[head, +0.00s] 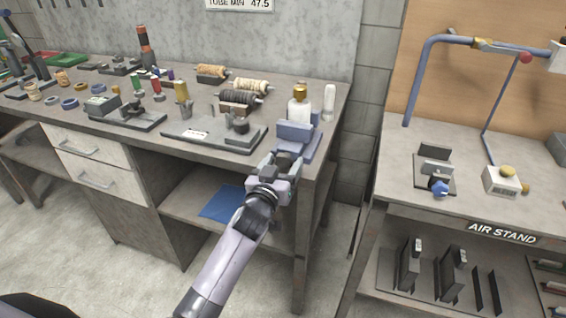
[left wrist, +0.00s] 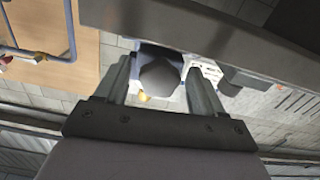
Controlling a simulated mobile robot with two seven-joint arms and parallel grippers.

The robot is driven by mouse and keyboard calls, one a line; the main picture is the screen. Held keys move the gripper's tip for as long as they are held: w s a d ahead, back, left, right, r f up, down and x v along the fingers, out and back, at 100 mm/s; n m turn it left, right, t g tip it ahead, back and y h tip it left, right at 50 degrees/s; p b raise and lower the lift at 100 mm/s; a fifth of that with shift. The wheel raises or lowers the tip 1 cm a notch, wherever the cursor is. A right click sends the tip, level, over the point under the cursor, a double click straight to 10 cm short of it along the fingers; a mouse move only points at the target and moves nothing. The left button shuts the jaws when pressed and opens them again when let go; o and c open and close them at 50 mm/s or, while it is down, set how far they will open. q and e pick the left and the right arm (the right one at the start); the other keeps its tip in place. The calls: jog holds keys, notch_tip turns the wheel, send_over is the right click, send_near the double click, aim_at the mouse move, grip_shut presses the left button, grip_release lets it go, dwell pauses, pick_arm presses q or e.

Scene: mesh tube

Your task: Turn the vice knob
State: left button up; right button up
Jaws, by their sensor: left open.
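A blue-grey vice (head: 297,135) stands on the front right corner of the long workbench. My left gripper (head: 284,166) is at its front side, in front of the bench edge, and hides part of it. In the left wrist view a dark grey, faceted knob (left wrist: 159,78) lies between the two open fingers of my left gripper (left wrist: 161,88). One finger is on each side of it; I cannot tell whether either touches it. A smaller vice with a blue knob (head: 440,187) stands on the right-hand table. My right gripper is not in view.
A bottle with a gold cap (head: 299,104) and a white bottle (head: 329,101) stand just behind the vice. A grey plate fixture (head: 212,133) lies to its left. The air stand table (head: 394,165) is at the right, across a narrow gap. A blue sheet (head: 221,203) lies on the lower shelf.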

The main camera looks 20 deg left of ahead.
pick_arm(q)
jog(key=c, duration=1.1)
jog(key=shift+o, duration=0.2)
jog(key=shift+a+r+m, duration=0.1)
jog(key=shift+m, duration=2.7)
jog(key=o, duration=1.1)
jog(key=shift+c, duration=0.2)
jog(key=shift+s, duration=0.1)
jog(key=s, duration=0.7)
jog(key=shift+a, duration=0.1)
